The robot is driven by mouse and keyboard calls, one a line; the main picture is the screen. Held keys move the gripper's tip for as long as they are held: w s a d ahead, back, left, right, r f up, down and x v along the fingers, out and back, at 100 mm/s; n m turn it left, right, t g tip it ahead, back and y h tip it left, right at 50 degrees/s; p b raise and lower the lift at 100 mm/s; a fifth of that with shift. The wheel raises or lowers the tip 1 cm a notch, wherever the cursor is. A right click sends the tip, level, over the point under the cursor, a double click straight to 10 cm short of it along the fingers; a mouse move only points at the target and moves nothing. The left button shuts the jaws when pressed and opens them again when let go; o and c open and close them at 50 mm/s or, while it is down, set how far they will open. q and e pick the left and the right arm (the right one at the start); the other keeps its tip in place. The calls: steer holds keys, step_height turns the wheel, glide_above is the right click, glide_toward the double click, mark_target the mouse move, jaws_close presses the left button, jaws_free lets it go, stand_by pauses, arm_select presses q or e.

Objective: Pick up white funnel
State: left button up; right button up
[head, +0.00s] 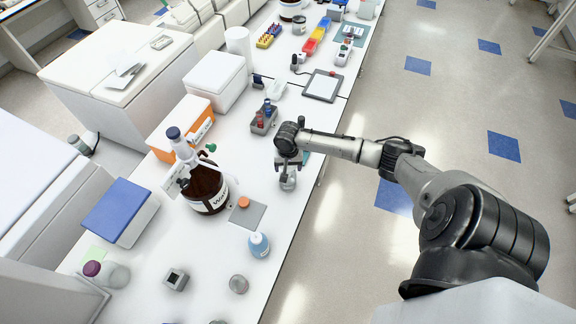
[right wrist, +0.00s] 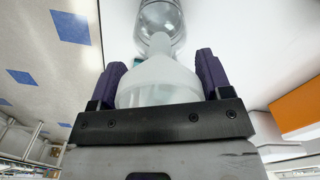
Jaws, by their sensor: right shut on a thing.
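The white funnel (right wrist: 160,78) sits between the purple fingers of my right gripper (right wrist: 163,70) in the right wrist view, its wide end toward the palm and its narrow stem pointing away. The gripper is shut on it. A clear bottle (right wrist: 161,22) lies in line with the stem; I cannot tell whether the stem is inside its mouth. In the head view my right gripper (head: 289,163) is over the bench near its right edge, right above the clear bottle (head: 288,182). The funnel is hard to make out there. My left gripper is not in view.
A small rack (head: 263,121) with vials stands behind and left of the gripper. A large brown bottle (head: 207,190), a grey mat (head: 248,214) and a blue-liquid bottle (head: 259,245) stand to the left and front. The bench's right edge is close by.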

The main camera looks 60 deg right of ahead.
steer(key=shift+r, duration=0.1)
step_height(320, 180, up, 18)
stand_by(0.6)
